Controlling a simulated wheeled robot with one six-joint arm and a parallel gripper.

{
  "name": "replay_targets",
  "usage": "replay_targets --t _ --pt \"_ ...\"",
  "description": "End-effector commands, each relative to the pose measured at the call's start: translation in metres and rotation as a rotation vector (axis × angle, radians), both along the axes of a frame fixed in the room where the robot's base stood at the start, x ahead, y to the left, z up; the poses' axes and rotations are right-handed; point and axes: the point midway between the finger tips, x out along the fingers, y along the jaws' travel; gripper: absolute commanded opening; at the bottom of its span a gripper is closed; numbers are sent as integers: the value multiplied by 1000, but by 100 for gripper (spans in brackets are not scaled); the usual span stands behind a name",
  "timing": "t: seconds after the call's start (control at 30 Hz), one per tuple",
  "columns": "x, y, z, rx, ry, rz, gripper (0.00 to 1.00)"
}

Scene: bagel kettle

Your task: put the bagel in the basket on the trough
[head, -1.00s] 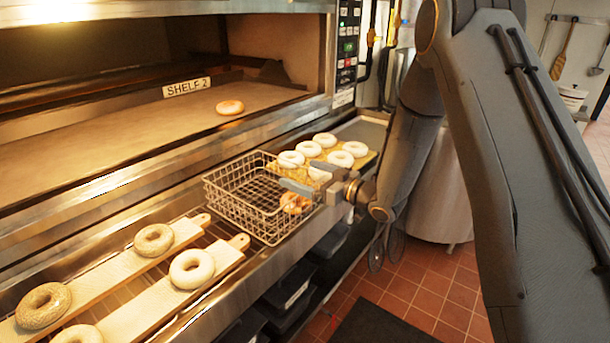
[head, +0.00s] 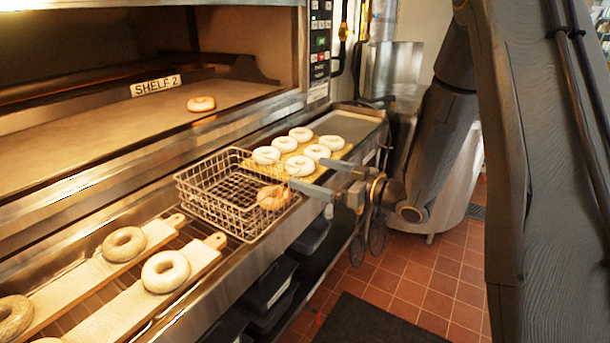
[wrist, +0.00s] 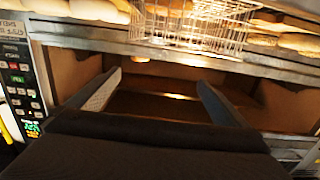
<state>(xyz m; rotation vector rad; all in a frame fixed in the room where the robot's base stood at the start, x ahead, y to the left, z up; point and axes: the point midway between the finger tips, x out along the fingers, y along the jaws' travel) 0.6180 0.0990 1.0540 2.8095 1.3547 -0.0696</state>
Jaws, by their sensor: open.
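A golden-brown bagel (head: 272,197) lies inside the wire basket (head: 215,214), at its right end, seen through and over the wires. The basket stands on the trough in front of the oven. Another browned bagel (head: 201,104) lies on the oven shelf marked SHELF 2. My gripper (head: 328,179) is open and empty, just right of the basket, its fingers pointing left towards it. In the wrist view the open fingers (wrist: 158,88) have nothing between them, and the basket (wrist: 195,22) shows at the top edge.
Several pale bagels (head: 317,152) sit on a yellowish board behind the basket. More bagels (head: 165,271) lie on pale boards (head: 110,317) at lower left. The oven front and control panel (head: 320,40) stand close behind. Tiled floor is open at lower right.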

Motion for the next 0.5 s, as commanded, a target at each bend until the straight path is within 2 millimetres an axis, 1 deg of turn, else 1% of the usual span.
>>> replay_targets --t 0.17,0.27,0.33,0.37,0.43,0.5 --pt "-2 -4 1 -5 1 -5 99" --pt "3 -7 -2 -49 19 -45 99" --pt "11 -13 -6 -113 49 -109 99" --pt "14 -18 -8 -147 68 -143 99" --pt "19 -33 -15 -235 130 -243 99" --pt "18 -51 -22 -324 210 -347 99"
